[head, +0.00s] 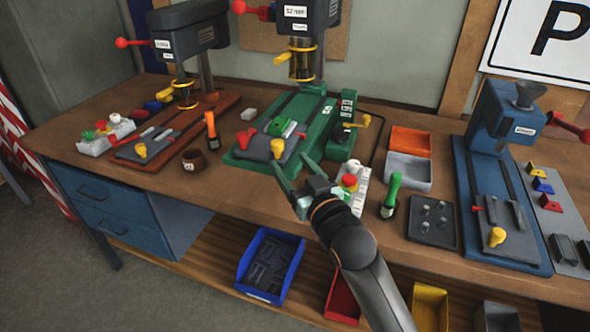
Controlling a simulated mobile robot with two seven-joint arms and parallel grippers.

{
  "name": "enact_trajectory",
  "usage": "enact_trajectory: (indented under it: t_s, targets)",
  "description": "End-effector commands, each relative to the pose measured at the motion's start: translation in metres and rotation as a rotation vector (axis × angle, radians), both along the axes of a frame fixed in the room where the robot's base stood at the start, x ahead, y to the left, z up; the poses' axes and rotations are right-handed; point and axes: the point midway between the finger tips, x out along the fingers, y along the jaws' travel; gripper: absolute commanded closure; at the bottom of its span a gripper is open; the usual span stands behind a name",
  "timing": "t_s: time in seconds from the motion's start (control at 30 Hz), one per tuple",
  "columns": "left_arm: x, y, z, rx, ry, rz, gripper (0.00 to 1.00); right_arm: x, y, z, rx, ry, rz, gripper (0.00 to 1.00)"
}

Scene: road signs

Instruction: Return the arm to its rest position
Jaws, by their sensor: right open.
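My right gripper (296,178) reaches in from the bottom, with its arm (355,255) over the front edge of the workbench. Its two fingers are spread apart and I see nothing between them. The fingertips are near the front of the green machine base (245,157), by the dark vise plate (262,146) on it; I cannot tell whether they touch it. My left gripper does not show.
The wooden workbench (225,205) carries machines at left, middle and right (500,115). A blue bin (240,272) sits on the lower shelf.

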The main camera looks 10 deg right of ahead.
Motion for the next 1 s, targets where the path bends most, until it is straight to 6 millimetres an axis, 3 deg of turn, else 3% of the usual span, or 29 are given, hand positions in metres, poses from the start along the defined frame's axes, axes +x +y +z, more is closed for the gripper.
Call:
enact_trajectory:
  t_s: [0.57, 0.67, 0.77, 0.87, 1.0]
  targets:
    - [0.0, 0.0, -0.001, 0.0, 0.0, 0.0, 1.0, -0.009, -0.002, 0.0, -0.001, 0.0, -0.001, 0.34]
    - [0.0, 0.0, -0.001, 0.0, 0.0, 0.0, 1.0, -0.011, -0.003, -0.011, -0.003, 0.02, -0.001, 0.34]
    - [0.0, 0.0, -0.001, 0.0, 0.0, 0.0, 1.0, -0.021, -0.006, -0.047, -0.013, 0.083, 0.0, 0.34]
    - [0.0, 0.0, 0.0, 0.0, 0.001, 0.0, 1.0, -0.044, -0.011, -0.108, -0.028, 0.193, 0.003, 0.34]
    - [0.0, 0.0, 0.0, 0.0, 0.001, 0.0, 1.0, -0.1, -0.02, -0.2, -0.051, 0.372, 0.01, 0.34]
